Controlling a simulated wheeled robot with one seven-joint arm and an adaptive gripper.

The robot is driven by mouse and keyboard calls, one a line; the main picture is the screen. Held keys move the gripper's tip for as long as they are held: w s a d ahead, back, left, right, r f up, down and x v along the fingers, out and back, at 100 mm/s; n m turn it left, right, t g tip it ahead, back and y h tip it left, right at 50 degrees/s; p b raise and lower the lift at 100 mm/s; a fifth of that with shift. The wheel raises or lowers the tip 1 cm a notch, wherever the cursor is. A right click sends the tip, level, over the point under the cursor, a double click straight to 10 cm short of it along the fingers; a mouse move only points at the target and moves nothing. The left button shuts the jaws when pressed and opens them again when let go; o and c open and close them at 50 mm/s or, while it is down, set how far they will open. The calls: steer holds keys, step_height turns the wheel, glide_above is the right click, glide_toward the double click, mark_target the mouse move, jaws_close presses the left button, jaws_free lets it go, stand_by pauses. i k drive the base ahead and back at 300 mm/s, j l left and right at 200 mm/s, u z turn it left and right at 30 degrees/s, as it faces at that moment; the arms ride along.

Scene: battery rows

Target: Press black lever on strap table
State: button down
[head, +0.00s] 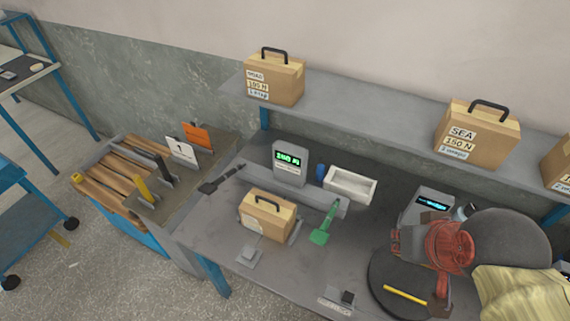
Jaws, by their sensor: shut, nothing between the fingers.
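The black lever (222,179) is a dark handle on a slim bar at the left end of the grey strap table (215,232). It slants down to the left and nothing touches it. A green-handled lever (325,225) stands nearer the table's middle. My gripper (397,245) appears at the right side of the table, at the end of my reddish wrist, partly hidden by my own arm. It is shut and empty, well apart from the black lever, with the carton and green lever between them.
A carton with a black handle (266,216) sits on the table. Behind it stand a green-display unit (289,164) and a white tray (350,184). A shelf (350,108) with cartons runs above. A black disc (385,285) lies at right.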

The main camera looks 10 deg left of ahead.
mark_target(208, 188)
steer(key=u, duration=1.25)
steer(key=i+j+z, duration=0.2)
steer(key=i+j, duration=0.95)
steer(key=k+j, duration=0.05)
steer(key=j, duration=0.05)
